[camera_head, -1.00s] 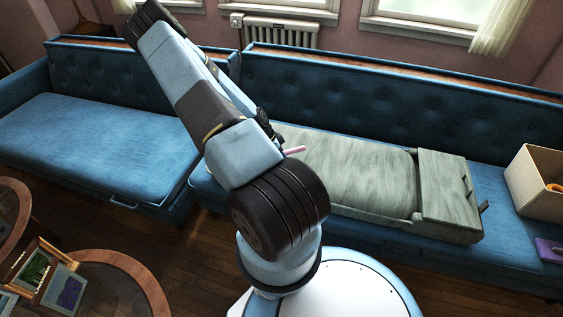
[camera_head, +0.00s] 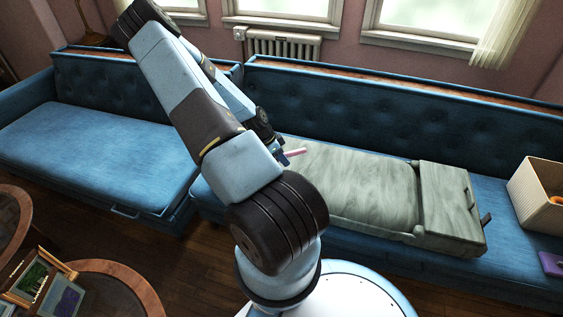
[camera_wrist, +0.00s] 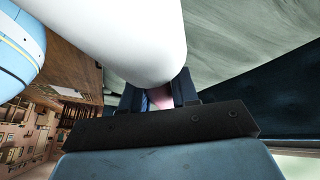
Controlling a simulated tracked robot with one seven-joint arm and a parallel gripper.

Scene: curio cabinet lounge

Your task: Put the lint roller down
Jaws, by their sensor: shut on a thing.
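The lint roller (camera_wrist: 130,35) has a fat white roll that fills the upper middle of the wrist view. My gripper (camera_wrist: 160,97) is shut on its pink handle, just below the roll.
A cream box (camera_head: 540,200) and a purple item (camera_head: 551,263) are at the right. A second blue seat (camera_head: 95,145) at left is clear. Round wooden tables (camera_head: 140,285) are at lower left.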

